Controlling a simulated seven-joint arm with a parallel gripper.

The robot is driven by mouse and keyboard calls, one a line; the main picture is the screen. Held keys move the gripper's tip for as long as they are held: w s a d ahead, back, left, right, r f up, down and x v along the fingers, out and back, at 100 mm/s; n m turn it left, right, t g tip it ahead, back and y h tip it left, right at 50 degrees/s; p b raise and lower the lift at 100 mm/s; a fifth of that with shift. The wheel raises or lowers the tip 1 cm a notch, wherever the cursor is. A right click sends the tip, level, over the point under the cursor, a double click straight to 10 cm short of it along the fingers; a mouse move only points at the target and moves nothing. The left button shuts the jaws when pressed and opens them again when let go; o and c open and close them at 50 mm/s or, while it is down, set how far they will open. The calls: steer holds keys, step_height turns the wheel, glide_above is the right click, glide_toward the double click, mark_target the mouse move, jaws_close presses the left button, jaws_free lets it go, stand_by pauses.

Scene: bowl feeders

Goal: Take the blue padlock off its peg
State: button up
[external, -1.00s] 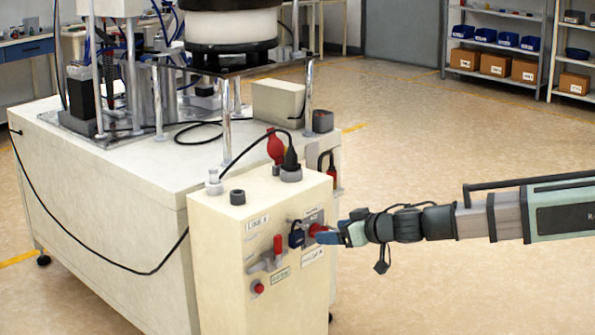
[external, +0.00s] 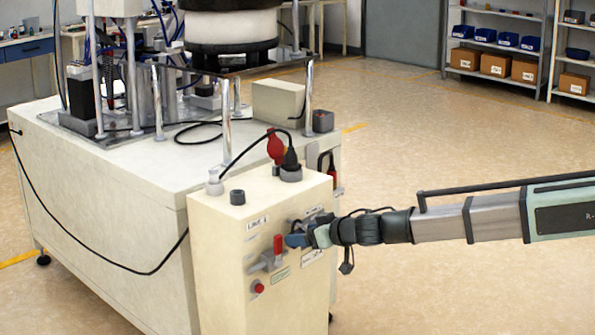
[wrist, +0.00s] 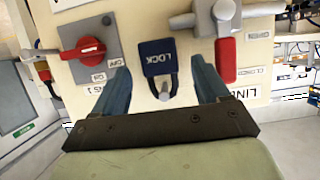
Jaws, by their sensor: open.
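The blue padlock (wrist: 157,57), marked LOCK, hangs by its shackle on a short metal peg (wrist: 165,92) on the front of the cream control box (external: 225,240). The wrist view shows it upside down. My gripper (wrist: 160,67) is open, with one blue finger on either side of the padlock and a visible gap to each. In the external view my gripper (external: 298,239) is at the box front and hides most or all of the padlock.
A red rotary switch (wrist: 85,50) on a grey plate sits to one side of the padlock, close to a finger. A red-handled valve (wrist: 226,55) is on the other side; its red lever (external: 278,244) shows externally.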

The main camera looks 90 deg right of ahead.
steer(key=shift+x, duration=1.1)
steer(key=c, duration=1.2)
steer(key=shift+r, duration=0.1)
